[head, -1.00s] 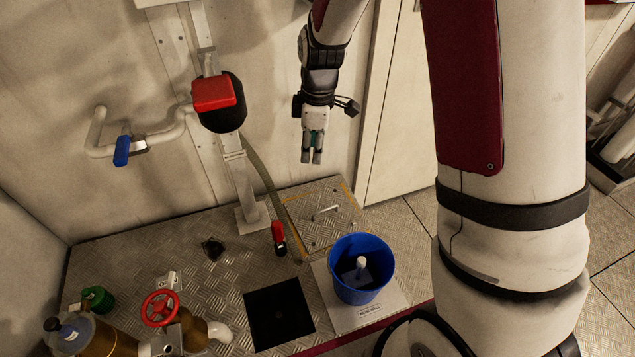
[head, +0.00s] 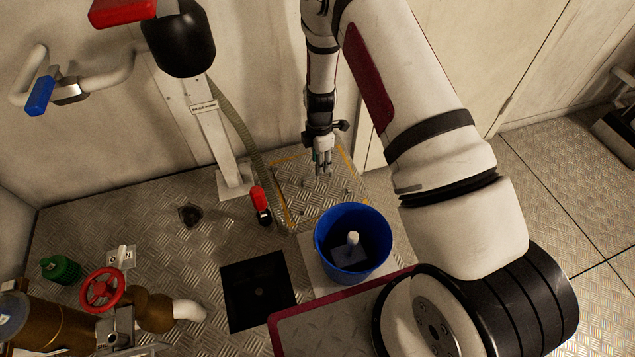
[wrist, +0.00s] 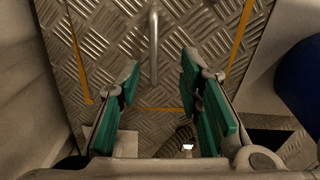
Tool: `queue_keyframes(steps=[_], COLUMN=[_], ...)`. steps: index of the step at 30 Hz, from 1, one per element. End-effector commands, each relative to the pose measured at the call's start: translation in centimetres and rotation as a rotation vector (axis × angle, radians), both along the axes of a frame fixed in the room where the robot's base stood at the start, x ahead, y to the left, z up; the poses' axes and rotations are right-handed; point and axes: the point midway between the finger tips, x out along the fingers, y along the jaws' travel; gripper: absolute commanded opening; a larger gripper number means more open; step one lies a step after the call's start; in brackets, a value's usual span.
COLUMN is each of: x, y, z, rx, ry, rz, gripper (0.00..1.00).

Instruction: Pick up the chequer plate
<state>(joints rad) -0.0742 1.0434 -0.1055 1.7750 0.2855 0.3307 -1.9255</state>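The chequer plate (head: 292,183) is a metal panel with a raised diamond pattern, set in the floor and edged with yellow lines. It fills much of the wrist view (wrist: 108,45), where its pale bar handle (wrist: 153,45) runs up the picture from between the fingertips. In the head view my gripper hides most of the handle. My gripper (head: 323,170) points down above the plate. In the wrist view my gripper (wrist: 160,72) has its green-padded fingers apart, one on each side of the handle's near end, with nothing held. I cannot tell the exact height gap.
A blue bucket (head: 328,248) with a white-topped item inside stands just in front of the plate. A square black opening (head: 258,290) is further front left.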

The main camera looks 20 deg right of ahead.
Motion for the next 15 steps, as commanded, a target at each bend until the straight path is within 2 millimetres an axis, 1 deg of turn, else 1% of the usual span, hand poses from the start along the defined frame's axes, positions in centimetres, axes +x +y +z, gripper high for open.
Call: queue_keyframes(steps=[1, 3, 10, 15], x=[0.0, 0.1, 0.2, 0.7], y=[0.0, 0.0, 0.0, 0.4], z=[-1.0, -1.9, -3.2, -5.6], rx=[0.000, 0.000, -0.001, 0.000], ry=[0.001, 0.000, -0.001, 0.000], rz=[-0.001, -0.001, -0.002, -0.001], gripper=[0.33, 0.33, 0.33, 0.33])
